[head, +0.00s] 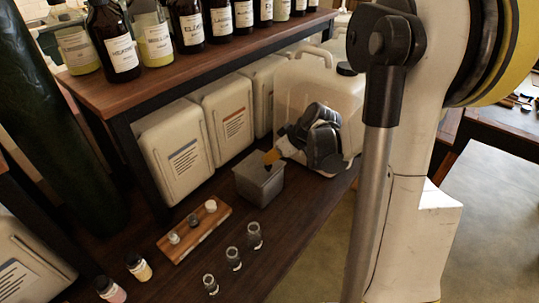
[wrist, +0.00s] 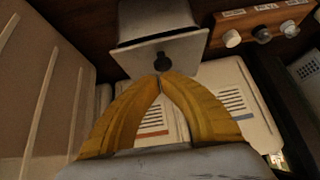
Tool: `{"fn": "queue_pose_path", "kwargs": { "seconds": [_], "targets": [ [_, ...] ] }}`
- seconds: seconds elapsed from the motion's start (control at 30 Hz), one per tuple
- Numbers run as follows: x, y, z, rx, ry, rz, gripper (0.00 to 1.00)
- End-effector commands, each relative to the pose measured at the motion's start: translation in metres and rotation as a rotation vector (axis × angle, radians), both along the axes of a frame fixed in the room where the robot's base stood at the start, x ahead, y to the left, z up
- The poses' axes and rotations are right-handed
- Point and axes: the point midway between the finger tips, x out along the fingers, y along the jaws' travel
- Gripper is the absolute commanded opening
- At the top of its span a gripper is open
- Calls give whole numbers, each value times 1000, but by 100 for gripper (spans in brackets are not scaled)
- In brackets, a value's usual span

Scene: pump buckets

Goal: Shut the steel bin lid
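The steel bin (head: 260,184) is a small grey box on the lower wooden shelf, in front of the white canisters. Its grey lid (wrist: 185,50) shows in the wrist view as a flat plate with a dark round knob (wrist: 163,62). The lid lies over the bin's top; I cannot tell whether it is fully flush. My gripper (head: 271,157) is just above the lid, beside the knob. In the wrist view its yellow fingertips (wrist: 160,77) come together right at the knob, with nothing visible between them. Whether they touch the knob is unclear.
White canisters (head: 226,115) stand behind the bin, and a large one (head: 310,84) is behind my gripper. A wooden board (head: 194,233) with small knobs and glass vials (head: 234,258) are in front. The upper shelf (head: 140,92) holds several bottles.

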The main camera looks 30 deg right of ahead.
Motion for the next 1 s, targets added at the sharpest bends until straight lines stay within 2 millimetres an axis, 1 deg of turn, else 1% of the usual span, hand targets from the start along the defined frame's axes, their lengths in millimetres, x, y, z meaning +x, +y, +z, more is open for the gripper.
{"fn": "queue_pose_path", "kwargs": {
  "seconds": [0.27,0.33,0.47,0.53,0.87,0.97,1.0],
  "targets": [
    [0,0,0,0,0,0,0],
    [-1,0,-4,0,0,0,0],
    [-5,-2,-19,1,0,-1,0],
    [-6,-2,-22,1,0,-1,0],
    [-6,-1,-16,-1,2,1,0],
    [-1,2,-5,-1,1,2,0],
    [2,4,3,-1,1,3,0]
  ]
}}
